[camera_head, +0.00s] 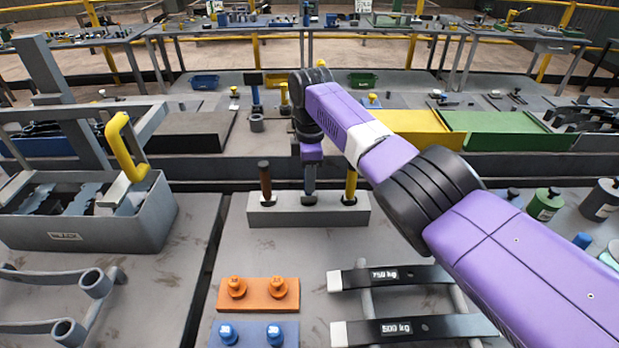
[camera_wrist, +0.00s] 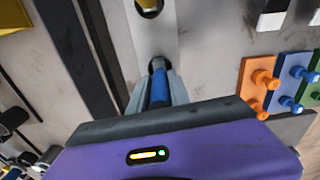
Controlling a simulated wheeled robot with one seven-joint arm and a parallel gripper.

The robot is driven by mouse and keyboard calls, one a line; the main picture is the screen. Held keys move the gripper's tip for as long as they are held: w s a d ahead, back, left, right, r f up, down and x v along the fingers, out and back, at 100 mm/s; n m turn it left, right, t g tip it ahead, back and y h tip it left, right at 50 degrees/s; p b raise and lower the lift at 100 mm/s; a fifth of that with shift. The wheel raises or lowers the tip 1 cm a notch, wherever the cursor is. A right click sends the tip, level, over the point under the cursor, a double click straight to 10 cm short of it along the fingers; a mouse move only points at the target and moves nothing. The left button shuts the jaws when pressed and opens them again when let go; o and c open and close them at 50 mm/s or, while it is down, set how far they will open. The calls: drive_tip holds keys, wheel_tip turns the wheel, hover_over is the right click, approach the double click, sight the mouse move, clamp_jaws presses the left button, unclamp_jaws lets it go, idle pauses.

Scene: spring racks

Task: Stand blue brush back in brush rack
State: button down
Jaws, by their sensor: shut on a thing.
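The brush rack (camera_head: 335,216) is a grey block in the middle of the table in the head view; it also shows in the wrist view (camera_wrist: 153,35). A brown-handled brush (camera_head: 265,180) stands in its left place and a yellow-handled brush (camera_head: 351,185) in its right place. My gripper (camera_head: 309,188) points down over the middle place, between these two. In the wrist view it is shut on the blue brush (camera_wrist: 159,88), whose end lines up with the dark middle hole. My fingers hide most of the brush, and I cannot tell how deep it sits.
An orange plate (camera_head: 258,295) with two knobs and a blue plate (camera_head: 240,334) lie in front of the rack. Black weight-marked bars (camera_head: 410,277) lie at front right. A grey bin (camera_head: 100,230) with a yellow handle stands at left. Bare table surrounds the rack's front.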

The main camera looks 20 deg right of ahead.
drive_tip(key=shift+f+b, duration=0.55)
drive_tip(key=shift+f, duration=0.25)
drive_tip(key=c, duration=1.1)
unclamp_jaws()
drive_tip(key=o, duration=0.5)
drive_tip(key=shift+c, duration=0.2)
drive_tip(key=shift+r, duration=0.15)
drive_tip(key=shift+r+p, duration=2.8)
drive_tip(key=shift+r, duration=0.6)
